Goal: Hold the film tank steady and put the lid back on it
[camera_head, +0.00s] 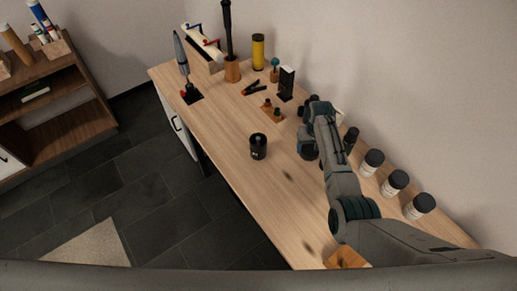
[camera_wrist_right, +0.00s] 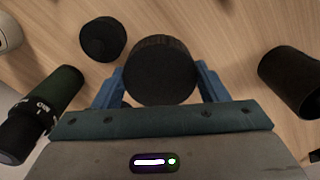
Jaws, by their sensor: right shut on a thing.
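The film tank (camera_head: 258,147) is a small black cylinder with a pale mark on its side. It stands upright near the middle of the wooden table. My right gripper (camera_head: 307,152) is to the right of the tank and apart from it. In the right wrist view its blue fingers (camera_wrist_right: 160,88) are shut on a round black piece with a ribbed edge, which looks like the lid (camera_wrist_right: 160,72). In the head view the arm mostly hides this piece. A black cylinder at the right of the wrist view (camera_wrist_right: 292,80) appears to be the tank. My left gripper is not in view.
Several white jars with black caps (camera_head: 395,182) line the wall side. A wooden block (camera_head: 271,111), red-handled pliers (camera_head: 253,89) and a yellow cylinder (camera_head: 258,52) stand or lie farther back. A dark cylinder with green on it (camera_wrist_right: 40,112) is near my gripper. Table around the tank is clear.

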